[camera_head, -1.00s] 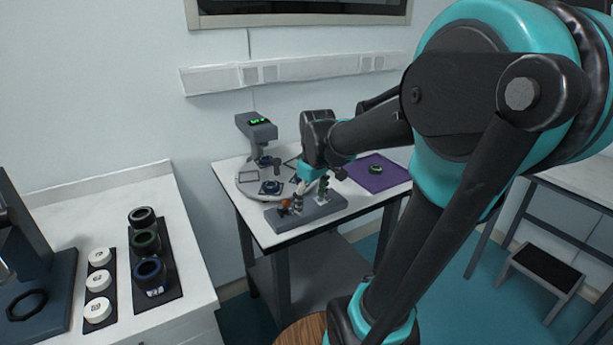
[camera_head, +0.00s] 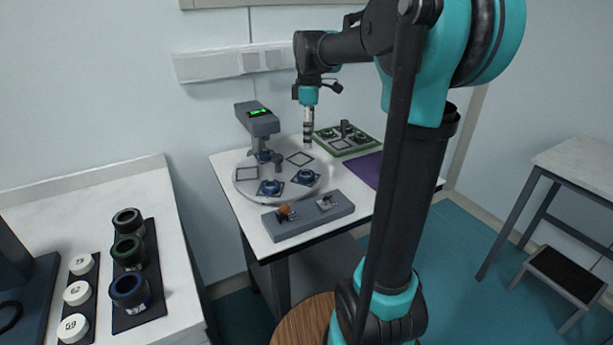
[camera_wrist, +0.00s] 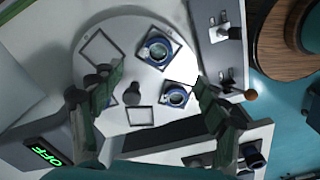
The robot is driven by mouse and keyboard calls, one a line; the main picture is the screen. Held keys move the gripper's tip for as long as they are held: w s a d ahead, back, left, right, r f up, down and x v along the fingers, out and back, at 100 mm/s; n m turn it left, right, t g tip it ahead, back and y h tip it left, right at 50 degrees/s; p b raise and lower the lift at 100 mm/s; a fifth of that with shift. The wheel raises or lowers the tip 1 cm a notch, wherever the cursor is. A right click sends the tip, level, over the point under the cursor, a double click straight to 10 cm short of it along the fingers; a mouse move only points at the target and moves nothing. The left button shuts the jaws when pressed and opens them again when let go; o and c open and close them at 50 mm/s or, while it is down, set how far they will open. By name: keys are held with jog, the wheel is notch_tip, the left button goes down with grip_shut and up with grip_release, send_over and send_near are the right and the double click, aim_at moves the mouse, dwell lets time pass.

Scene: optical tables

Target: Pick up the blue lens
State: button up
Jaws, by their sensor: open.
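Blue lenses sit on the round grey turntable (camera_head: 246,191). One blue lens (camera_head: 271,187) is at its front and another blue lens (camera_head: 305,177) is at its right. A further blue lens (camera_head: 264,156) is partly hidden under the grey instrument head. In the wrist view, one blue lens (camera_wrist: 157,52) lies in a square frame at the upper middle and another (camera_wrist: 176,96) sits lower right. My gripper (camera_head: 308,142) points down above the back right of the turntable. In the wrist view its fingers (camera_wrist: 157,90) are spread wide with nothing held between them.
The grey instrument (camera_head: 257,115) stands at the turntable's back left. A grey block (camera_head: 308,213) with an orange knob is in front. Coloured cylinders (camera_head: 130,290) stand on the left counter.

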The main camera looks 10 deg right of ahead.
send_over(307, 174)
jog(key=f, duration=0.7)
jog(key=shift+s+d+f, duration=0.1)
jog(key=shift+d+f, duration=0.15)
jog(key=shift+f, duration=0.05)
jog(key=shift+w+a+f, duration=0.1)
jog(key=shift+a+f, duration=0.05)
jog(key=shift+f, duration=1.2)
jog(key=shift+w+a+f, duration=0.1)
jog(key=shift+f, duration=1.2)
jog(key=c, duration=1.3)
jog(key=shift+r, duration=0.15)
